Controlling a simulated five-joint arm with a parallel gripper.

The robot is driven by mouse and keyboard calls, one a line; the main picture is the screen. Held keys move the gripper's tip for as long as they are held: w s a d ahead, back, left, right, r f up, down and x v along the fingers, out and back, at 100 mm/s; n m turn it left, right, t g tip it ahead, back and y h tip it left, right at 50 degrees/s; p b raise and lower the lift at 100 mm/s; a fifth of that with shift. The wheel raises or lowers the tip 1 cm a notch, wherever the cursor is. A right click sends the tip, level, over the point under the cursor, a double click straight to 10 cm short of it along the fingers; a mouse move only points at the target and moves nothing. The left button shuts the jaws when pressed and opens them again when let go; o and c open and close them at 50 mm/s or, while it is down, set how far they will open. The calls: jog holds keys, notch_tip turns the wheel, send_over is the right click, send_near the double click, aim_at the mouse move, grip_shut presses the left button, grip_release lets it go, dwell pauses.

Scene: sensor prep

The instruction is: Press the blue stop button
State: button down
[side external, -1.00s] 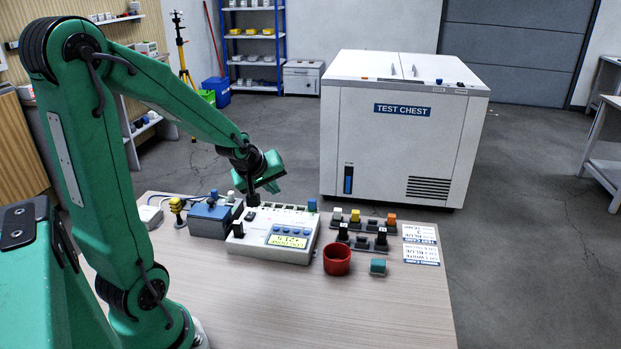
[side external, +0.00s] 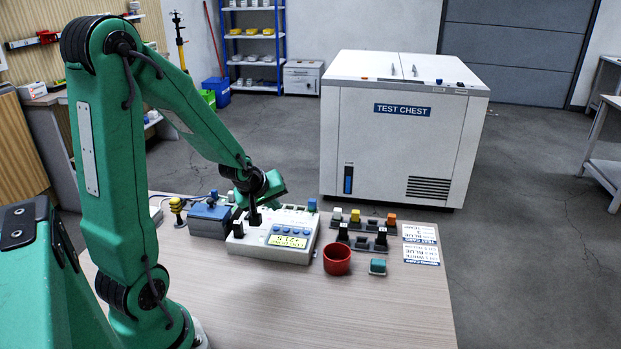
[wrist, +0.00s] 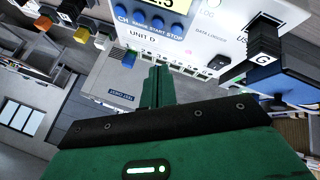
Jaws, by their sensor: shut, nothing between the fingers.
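The blue stop button (side external: 277,228) is at the left end of a row of blue buttons on a white data logger (side external: 240,245) in the side view. In the wrist view, the blue button above the STOP label (wrist: 179,22) is at the right end of the row. My gripper (side external: 255,223) is shut and empty, pointing down over the left part of the logger, left of the stop button. Whether its tip touches the casing is unclear. In the wrist view, the green fingers (wrist: 158,80) are together below the UNIT D print.
A blue box (side external: 208,218) with plugs stands left of the logger. A red cup (side external: 337,260), a teal block (side external: 378,266) and several coloured plugs lie right of it. Printed cards (side external: 421,244) lie at the right edge. The table's front is clear.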

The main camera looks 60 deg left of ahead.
aim_at(275, 230)
jog(key=shift+f, duration=1.95)
jog(key=shift+f, duration=0.1)
dwell(0.6)
jog(key=shift+d+f, duration=0.1)
jog(key=shift+f, duration=0.2)
jog(key=shift+f, duration=0.4)
dwell(1.1)
jog(key=shift+r, duration=0.8)
jog(key=shift+r, duration=0.15)
jog(key=shift+r, duration=2.35)
